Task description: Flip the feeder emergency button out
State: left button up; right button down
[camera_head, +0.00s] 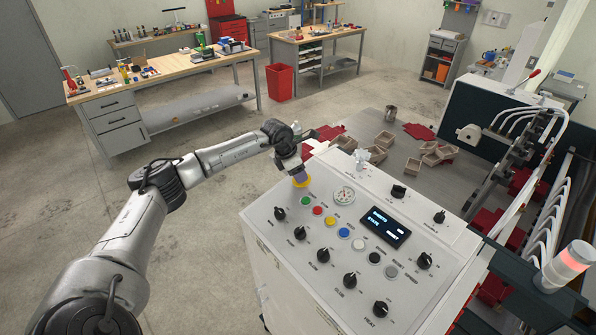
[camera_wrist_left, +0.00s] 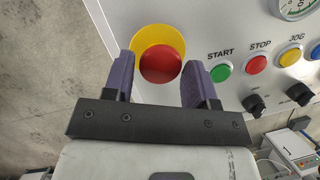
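The emergency button is a red mushroom head on a round yellow base, near the corner of the white control panel. In the left wrist view the red head (camera_wrist_left: 161,63) shows between my two purple fingertips, with the yellow base (camera_wrist_left: 154,34) behind it. In the head view only part of the yellow base (camera_head: 302,184) shows; my gripper hides the red head. My left gripper (camera_head: 299,174) is open, its fingers on either side of the button. I cannot tell whether they touch it. My right gripper is not in view.
The control panel (camera_head: 285,235) carries coloured push buttons, black knobs, a gauge (camera_head: 344,195) and a display (camera_head: 385,226) close by. Small open boxes (camera_head: 384,139) lie on the grey table behind. A signal lamp (camera_head: 568,266) stands at right. Floor at left is clear.

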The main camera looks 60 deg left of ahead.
pick_arm(q)
jog(key=c, duration=0.9)
jog(key=shift+s+r, duration=0.15)
jog(key=shift+r, duration=0.5)
grip_shut()
jog(key=o, duration=1.2)
grip_release()
jog(key=shift+o, duration=0.2)
jog(key=b+v, duration=0.3)
jog(key=v, duration=1.1)
jog(key=shift+f, duration=0.15)
